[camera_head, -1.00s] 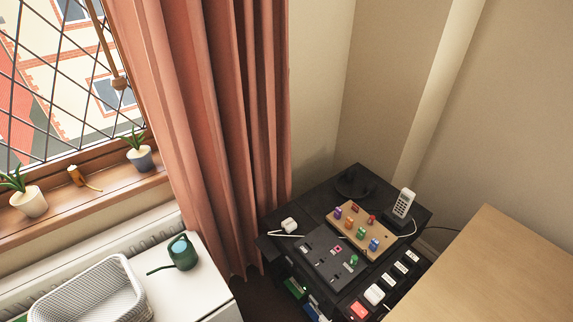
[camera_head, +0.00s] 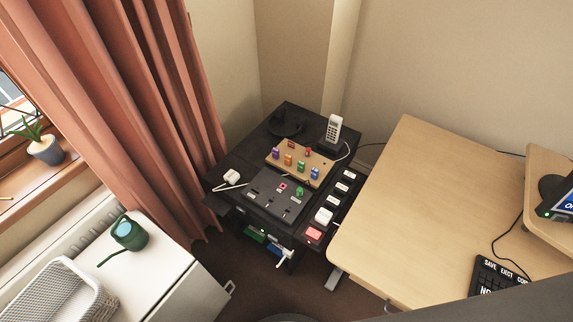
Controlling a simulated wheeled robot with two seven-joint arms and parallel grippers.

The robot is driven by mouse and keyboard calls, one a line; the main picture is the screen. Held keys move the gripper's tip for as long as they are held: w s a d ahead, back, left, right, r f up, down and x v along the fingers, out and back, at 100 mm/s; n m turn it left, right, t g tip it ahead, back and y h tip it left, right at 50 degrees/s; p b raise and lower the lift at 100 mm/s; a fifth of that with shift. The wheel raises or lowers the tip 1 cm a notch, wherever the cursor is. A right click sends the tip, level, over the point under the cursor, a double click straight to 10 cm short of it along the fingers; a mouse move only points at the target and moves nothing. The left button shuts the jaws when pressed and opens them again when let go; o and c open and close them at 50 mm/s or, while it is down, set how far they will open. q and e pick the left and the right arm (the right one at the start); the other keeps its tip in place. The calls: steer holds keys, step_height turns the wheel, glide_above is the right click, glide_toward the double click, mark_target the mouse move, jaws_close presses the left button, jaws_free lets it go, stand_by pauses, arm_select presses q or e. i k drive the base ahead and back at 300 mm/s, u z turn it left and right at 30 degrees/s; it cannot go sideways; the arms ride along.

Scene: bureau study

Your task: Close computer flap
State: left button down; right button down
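Neither of my grippers is in view. I cannot tell for certain which part is the computer flap. A black unit (camera_head: 238,163) stands in the corner, with a dark grey panel with small coloured parts (camera_head: 265,191) on its top. Green and blue items show low in its front opening. At the right edge a small screen (camera_head: 562,203) is partly in view, cut off by the frame. A black key panel with the words SAVE and EJECT (camera_head: 490,275) lies on the wooden desk (camera_head: 425,205), partly hidden by a dark shape.
A wooden board with coloured pegs (camera_head: 283,165) and a white phone (camera_head: 333,130) stand on the black unit. A white cabinet (camera_head: 160,262) at lower left holds a green watering can (camera_head: 130,232) and a white basket (camera_head: 55,292). Dark floor is free between cabinet and desk.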

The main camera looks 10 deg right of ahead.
mark_target(216, 203)
steer(key=z, duration=0.65)
steer(key=k, duration=0.4)
steer(key=z, duration=0.15)
